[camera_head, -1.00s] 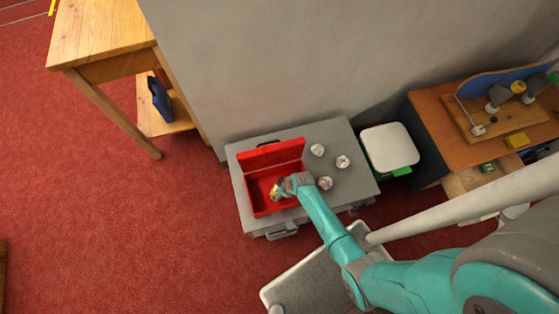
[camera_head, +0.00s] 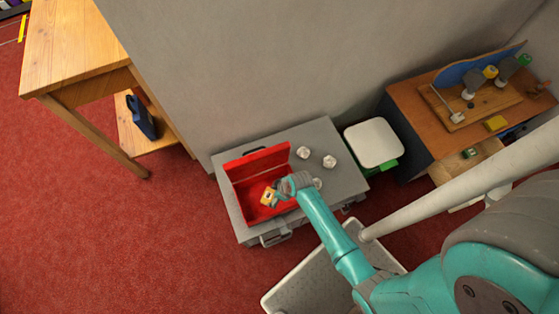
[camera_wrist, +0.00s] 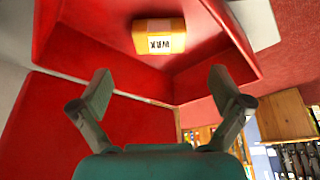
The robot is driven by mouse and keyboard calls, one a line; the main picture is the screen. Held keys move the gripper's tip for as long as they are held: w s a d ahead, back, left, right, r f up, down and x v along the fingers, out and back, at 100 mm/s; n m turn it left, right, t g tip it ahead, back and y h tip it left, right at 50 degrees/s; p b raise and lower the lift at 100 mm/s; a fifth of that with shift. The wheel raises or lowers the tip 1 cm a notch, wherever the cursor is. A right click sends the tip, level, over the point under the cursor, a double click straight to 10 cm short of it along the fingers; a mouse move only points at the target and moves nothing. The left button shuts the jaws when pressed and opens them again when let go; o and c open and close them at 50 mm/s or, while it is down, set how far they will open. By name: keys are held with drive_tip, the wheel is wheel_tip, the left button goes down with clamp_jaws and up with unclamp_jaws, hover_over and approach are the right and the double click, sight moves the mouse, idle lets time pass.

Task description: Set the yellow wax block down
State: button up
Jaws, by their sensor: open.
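The yellow wax block (camera_head: 268,196) lies inside the open red box (camera_head: 243,209). In the wrist view the block (camera_wrist: 158,36) shows a white label reading WAX, upside down in the picture, and lies by itself within the red walls (camera_wrist: 75,40). My gripper (camera_head: 275,198) is over the right part of the box, beside the block. In the wrist view my gripper (camera_wrist: 160,88) has its two fingers wide apart with nothing between them. The block is beyond the fingertips, apart from them.
The red box stands on a grey case (camera_head: 345,183) with a few silver knobs (camera_head: 330,161); one is partly hidden by my arm. A white-lidded bin (camera_head: 373,143) is to the right. A wooden bench (camera_head: 430,115) holds another yellow block (camera_head: 495,123). Red floor is clear at left.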

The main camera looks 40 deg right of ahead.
drive_tip(key=shift+v, duration=2.4)
drive_tip(key=shift+s, duration=0.1)
drive_tip(key=s+a+r+m+t+h, duration=0.25)
drive_tip(key=s+r+t, duration=0.25)
drive_tip(key=s+r, duration=0.85)
drive_tip(key=s+a+r+m+t, duration=0.1)
drive_tip(key=s+r+t, duration=0.2)
drive_tip(key=r, duration=0.9)
drive_tip(key=s+r+m+t, duration=0.2)
drive_tip(key=s+r, duration=0.4)
drive_tip(key=r, duration=0.7)
drive_tip(key=shift+s+a+t, duration=0.3)
drive_tip(key=shift+a+t, duration=0.1)
drive_tip(key=shift+t, duration=0.1)
drive_tip(key=shift+y, duration=0.25)
